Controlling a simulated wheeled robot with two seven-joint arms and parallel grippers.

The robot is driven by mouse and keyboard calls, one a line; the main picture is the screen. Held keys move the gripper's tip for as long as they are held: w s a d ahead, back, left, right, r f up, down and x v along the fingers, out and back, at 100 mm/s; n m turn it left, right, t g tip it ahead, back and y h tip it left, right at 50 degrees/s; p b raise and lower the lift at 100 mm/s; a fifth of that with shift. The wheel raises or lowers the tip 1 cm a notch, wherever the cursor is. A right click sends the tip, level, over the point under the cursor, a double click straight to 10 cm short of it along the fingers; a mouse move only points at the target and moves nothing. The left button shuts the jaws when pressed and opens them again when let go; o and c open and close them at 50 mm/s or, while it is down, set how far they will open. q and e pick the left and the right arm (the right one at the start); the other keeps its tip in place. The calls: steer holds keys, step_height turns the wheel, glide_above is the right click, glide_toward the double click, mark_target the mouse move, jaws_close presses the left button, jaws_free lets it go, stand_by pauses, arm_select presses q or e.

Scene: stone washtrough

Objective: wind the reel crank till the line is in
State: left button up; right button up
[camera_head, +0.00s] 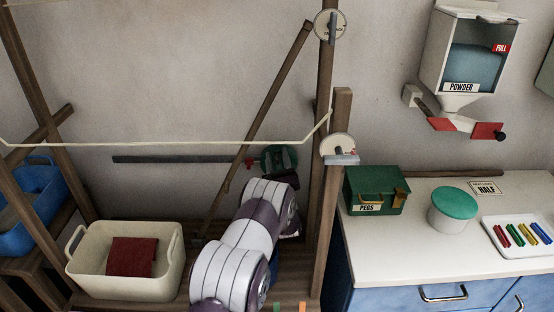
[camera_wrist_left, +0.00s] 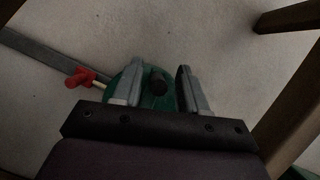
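A green reel (camera_head: 266,160) is on the wall at centre, partly hidden by my left gripper (camera_head: 281,160). In the left wrist view the green reel (camera_wrist_left: 132,76) has a dark knob (camera_wrist_left: 158,80) on its face. My left gripper (camera_wrist_left: 158,88) is open, with one finger on either side of the knob and gaps between. A red handle on a pale stem (camera_wrist_left: 80,78) sits beside the left finger. A pale line (camera_head: 160,148) stretches across the head view to the right-hand post. My right gripper is not in view.
A dark bar (camera_head: 180,159) runs left from the reel, and a wooden pole (camera_head: 268,98) leans across. Posts (camera_head: 324,190) stand just right of my arm. A cream tub (camera_head: 125,285) is lower left; a green pegs box (camera_head: 374,190) stands on the right counter.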

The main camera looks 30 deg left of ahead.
arm_select(q)
steer(key=b+v, duration=0.1)
steer(key=v, duration=1.1)
steer(key=shift+s+d+f, duration=0.15)
steer(key=shift+s, duration=0.1)
